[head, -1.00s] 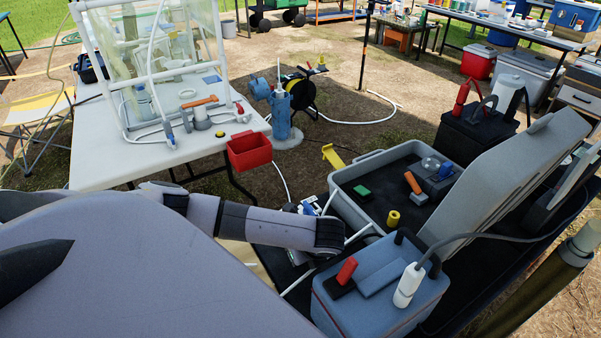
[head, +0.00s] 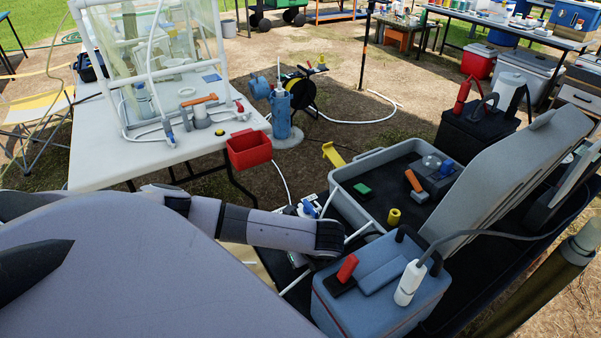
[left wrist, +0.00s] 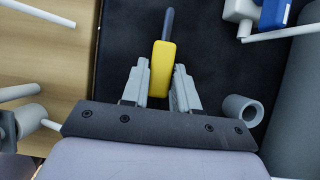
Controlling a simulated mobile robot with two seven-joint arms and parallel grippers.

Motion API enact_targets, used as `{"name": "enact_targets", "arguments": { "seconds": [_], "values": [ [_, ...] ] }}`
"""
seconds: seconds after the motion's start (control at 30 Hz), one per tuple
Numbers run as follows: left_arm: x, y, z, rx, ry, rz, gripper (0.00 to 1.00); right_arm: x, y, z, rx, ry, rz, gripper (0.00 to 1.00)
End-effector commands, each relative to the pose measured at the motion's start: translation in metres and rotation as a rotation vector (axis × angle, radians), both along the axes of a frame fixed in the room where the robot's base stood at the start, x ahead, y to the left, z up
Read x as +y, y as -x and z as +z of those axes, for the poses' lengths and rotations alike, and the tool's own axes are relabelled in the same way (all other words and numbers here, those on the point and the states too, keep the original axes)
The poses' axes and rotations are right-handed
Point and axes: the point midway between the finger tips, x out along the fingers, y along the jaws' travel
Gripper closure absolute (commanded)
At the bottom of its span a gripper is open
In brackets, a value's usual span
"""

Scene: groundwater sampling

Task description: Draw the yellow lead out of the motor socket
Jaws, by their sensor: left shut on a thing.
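In the left wrist view, a yellow lead end (left wrist: 161,68) with a dark grey pin or cable (left wrist: 168,24) at its far end stands between the fingers of my left gripper (left wrist: 159,78). The fingers are shut on the yellow part, one on each side. Below the yellow part lies a black surface. No socket shows clearly around the lead. A short grey tube (left wrist: 243,110) lies to the right, apart from the lead. In the head view my left forearm hides this gripper and the lead. My right gripper is not in view.
A blue-grey box (head: 385,290) with a red plug (head: 347,268) and a white plug (head: 410,283) stands right of my left forearm. A grey open case (head: 350,205) stands behind it. White and blue parts (left wrist: 262,14) sit at the wrist view's upper right.

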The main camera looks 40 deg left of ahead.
Motion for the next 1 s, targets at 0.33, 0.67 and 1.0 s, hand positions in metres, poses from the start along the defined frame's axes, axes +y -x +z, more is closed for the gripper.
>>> {"name": "enact_targets", "arguments": {
  "seconds": [0.33,0.67,1.0],
  "values": [
    [0.0,0.001,-0.01,0.002,0.003,0.0,0.99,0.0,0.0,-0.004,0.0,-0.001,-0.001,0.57],
    [-0.001,0.004,-0.014,0.007,0.003,0.001,0.58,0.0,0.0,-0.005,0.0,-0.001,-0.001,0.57],
    [0.0,0.005,-0.014,0.013,0.0,0.002,0.41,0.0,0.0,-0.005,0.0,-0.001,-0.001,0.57]
  ]
}}
